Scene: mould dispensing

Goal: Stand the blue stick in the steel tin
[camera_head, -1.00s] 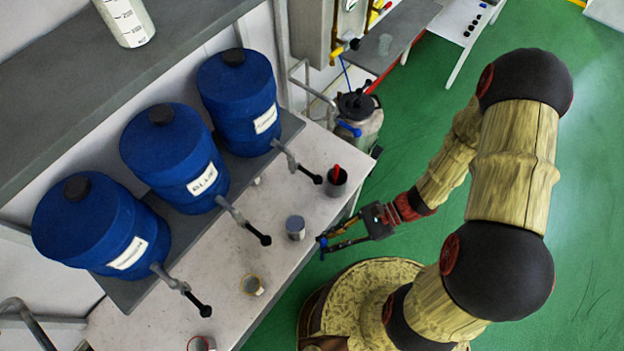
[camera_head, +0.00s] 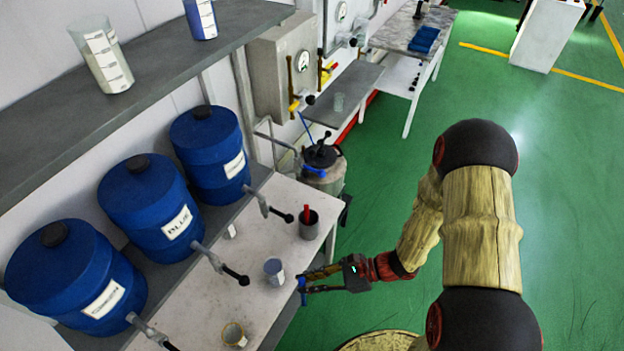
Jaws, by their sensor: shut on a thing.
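My gripper (camera_head: 302,283) is at the front edge of the white bench, its fingers pointing left. It is shut on the blue stick (camera_head: 303,292), of which only a short upright piece shows at the fingertips. The dark grey metal tin (camera_head: 308,229), seemingly the steel tin, stands upright on the bench, above the gripper in the picture. A red stick (camera_head: 306,212) stands in it. A grey-blue cup (camera_head: 274,273) stands just left of my fingertips, apart from them. How high the stick is above the bench I cannot tell.
Several blue drums (camera_head: 205,150) with black-tipped taps line the back of the bench (camera_head: 195,300). The taps reach out over it. A yellow-rimmed cup (camera_head: 233,336) and a small white cup (camera_head: 230,231) also stand there. A metal canister (camera_head: 325,172) is beyond the bench.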

